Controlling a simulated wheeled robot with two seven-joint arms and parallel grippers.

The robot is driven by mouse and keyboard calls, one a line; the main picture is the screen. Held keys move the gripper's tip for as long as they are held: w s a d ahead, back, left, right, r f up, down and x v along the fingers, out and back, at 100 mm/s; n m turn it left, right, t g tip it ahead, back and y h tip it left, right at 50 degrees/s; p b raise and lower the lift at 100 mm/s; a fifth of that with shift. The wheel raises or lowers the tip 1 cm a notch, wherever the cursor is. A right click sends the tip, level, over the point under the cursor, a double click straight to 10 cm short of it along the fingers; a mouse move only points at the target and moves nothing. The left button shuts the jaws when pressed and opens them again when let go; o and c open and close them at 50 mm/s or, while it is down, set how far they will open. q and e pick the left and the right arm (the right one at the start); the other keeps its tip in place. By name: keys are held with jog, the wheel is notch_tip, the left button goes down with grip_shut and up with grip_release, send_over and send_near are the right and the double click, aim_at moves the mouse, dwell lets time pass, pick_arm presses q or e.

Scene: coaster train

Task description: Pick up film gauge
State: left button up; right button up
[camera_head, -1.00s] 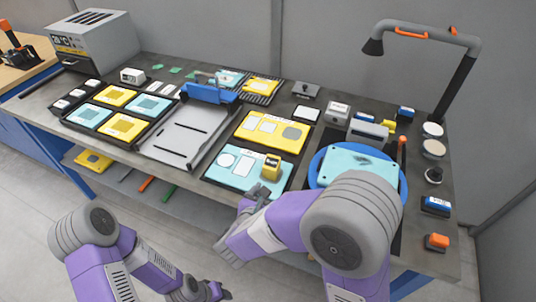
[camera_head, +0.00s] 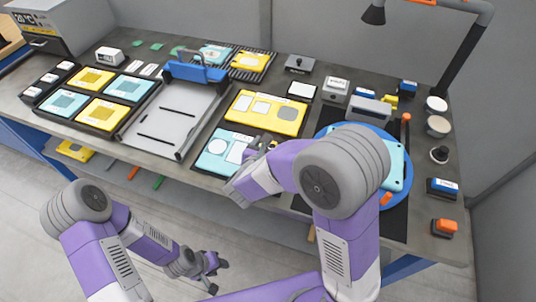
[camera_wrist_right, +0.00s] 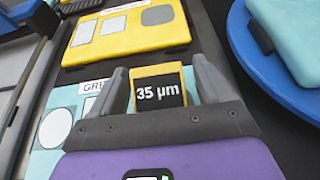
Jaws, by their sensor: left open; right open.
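The film gauge (camera_wrist_right: 158,88) is a small yellow block with a black display reading "35 µm". In the right wrist view it stands between the two fingers of my right gripper (camera_wrist_right: 162,75), with visible gaps at its sides. It is over a light-blue board with a white circle, which also shows in the head view (camera_head: 213,160). In the head view my right gripper (camera_head: 262,143) is over that board and largely hides the gauge. My right gripper is open. My left gripper (camera_head: 210,277) is open and empty, low in front of the table.
A yellow board (camera_head: 265,112) lies just behind the blue one. A blue turntable (camera_head: 402,190) with a light-blue plate is to the right, partly behind my right arm. A grey tray with a blue clamp (camera_head: 170,115) is to the left.

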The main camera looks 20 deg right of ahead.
jog(key=c, duration=1.2)
jog(key=shift+r, duration=0.15)
jog(key=shift+c, duration=0.5)
